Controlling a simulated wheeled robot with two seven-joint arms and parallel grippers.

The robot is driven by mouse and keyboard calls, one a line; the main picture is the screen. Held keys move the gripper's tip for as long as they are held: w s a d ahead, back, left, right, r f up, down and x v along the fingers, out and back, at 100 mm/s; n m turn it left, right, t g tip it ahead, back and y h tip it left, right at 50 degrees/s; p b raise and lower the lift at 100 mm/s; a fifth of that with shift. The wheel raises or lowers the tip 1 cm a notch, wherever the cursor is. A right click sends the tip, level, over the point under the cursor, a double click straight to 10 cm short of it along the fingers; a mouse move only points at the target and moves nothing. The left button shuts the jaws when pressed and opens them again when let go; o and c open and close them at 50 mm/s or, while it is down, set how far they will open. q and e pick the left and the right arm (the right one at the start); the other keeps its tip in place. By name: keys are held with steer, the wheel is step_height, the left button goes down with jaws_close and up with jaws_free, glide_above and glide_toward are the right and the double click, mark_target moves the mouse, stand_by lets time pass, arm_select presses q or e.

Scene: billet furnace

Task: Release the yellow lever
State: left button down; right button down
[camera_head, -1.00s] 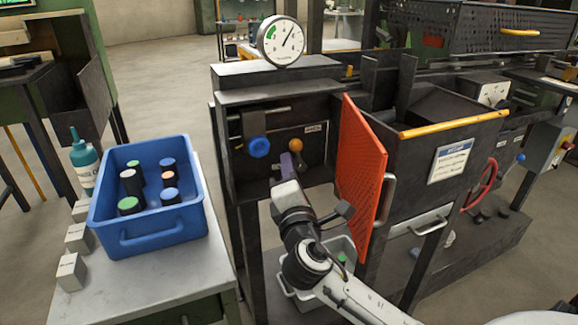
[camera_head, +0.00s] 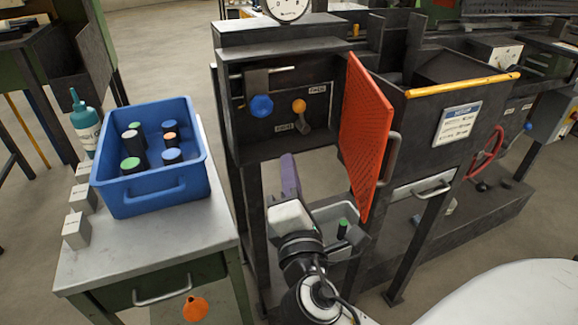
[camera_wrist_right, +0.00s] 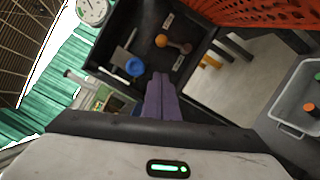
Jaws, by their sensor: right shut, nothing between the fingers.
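The lever has a yellow-orange ball knob (camera_head: 298,106) and a dark grey arm slanting down to the right, on the panel inside the open dark box. Its knob also shows in the right wrist view (camera_wrist_right: 162,40). My right gripper (camera_head: 288,160) is shut and empty, its purple fingers together. It sits below and in front of the lever, apart from it. In the right wrist view the closed fingers (camera_wrist_right: 160,85) point up towards the box, with clear space between their tips and the knob. My left gripper is not in view.
A blue knob (camera_head: 261,106) is left of the lever. An orange perforated door (camera_head: 365,135) stands open on the right. A grey bin (camera_head: 355,225) is below. A blue crate (camera_head: 150,195) of cylinders stands on the left table.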

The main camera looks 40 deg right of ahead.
mark_target(301, 117)
steer(key=shift+w+d+f+n+t+h+p, duration=0.15)
steer(key=shift+w+f+n+t+h+p, duration=0.2)
steer(key=shift+f+n, duration=0.4)
steer(key=shift+w+d+f+n+t+h+p, duration=0.2)
steer(key=shift+f+n+h+p, duration=0.25)
steer(key=shift+f, duration=0.5)
steer(key=shift+w+d+f+n+t+h+p, duration=0.15)
steer(key=shift+w+f+n+h+p, duration=0.2)
steer(key=shift+f+n, duration=0.45)
steer(key=shift+w, duration=0.1)
steer(key=s+d+r+p+x, duration=0.1)
steer(key=p+x, duration=0.1)
steer(key=x, duration=1)
steer(key=shift+d+r, duration=0.35)
steer(key=shift+r, duration=0.15)
